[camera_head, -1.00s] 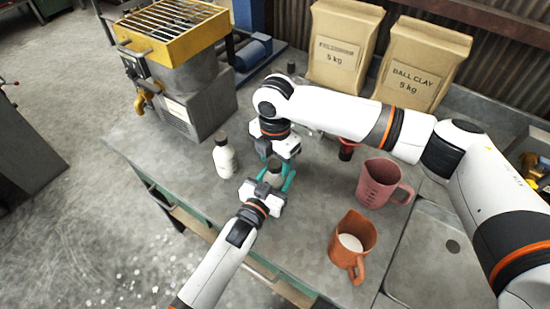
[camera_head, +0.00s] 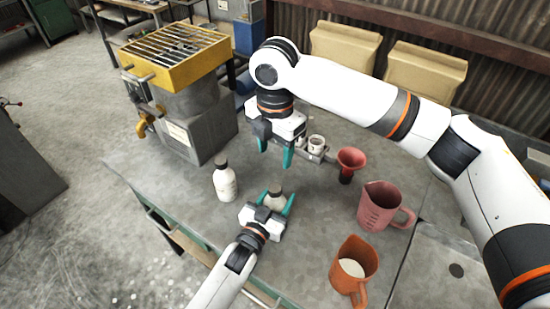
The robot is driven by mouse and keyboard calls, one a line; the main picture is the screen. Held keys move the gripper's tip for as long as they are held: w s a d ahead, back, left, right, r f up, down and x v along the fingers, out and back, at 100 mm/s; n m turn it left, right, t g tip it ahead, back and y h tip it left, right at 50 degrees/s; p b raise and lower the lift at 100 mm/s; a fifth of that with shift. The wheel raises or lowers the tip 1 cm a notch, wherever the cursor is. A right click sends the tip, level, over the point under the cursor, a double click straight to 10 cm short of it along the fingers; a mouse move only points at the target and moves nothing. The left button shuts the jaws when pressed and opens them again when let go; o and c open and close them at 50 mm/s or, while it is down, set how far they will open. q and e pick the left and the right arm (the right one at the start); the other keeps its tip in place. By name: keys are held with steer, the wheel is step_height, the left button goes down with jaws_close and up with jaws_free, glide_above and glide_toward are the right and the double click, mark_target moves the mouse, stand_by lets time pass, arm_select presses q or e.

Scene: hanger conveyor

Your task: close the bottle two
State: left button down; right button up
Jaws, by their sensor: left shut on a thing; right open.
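A small white bottle with a dark top (camera_head: 275,191) stands at the middle of the workbench. My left gripper (camera_head: 278,202) is shut on this bottle, with one teal finger on each side; the gripper hides its lower part. A second white bottle (camera_head: 225,182), with a dark cap and a printed label, stands upright to the left, apart from both grippers. My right gripper (camera_head: 275,156) is open and empty, above and behind the held bottle, fingers pointing down. I cannot tell from the view which bottle is number two.
A red funnel (camera_head: 351,158), a pink jug (camera_head: 381,204) and an orange jug (camera_head: 351,274) with white contents stand to the right. Small white cups (camera_head: 316,143) sit behind the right gripper. A yellow-topped machine (camera_head: 180,60) fills the back left. Bags (camera_head: 420,75) stand at the back.

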arm_select(q)
steer(key=shift+c, duration=2.3)
jaws_free()
steer(key=shift+s, duration=0.1)
steer(key=shift+s+a+f, duration=0.1)
steer(key=shift+s+a, duration=0.1)
steer(key=shift+s, duration=0.1)
steer(key=b+v, duration=0.1)
steer(key=v, duration=0.8)
steer(key=shift+s+a+b, duration=0.15)
steer(key=shift+s+b, duration=0.15)
steer(key=shift+b, duration=0.1)
steer(key=shift+s+a, duration=0.35)
steer(key=shift+s, duration=0.3)
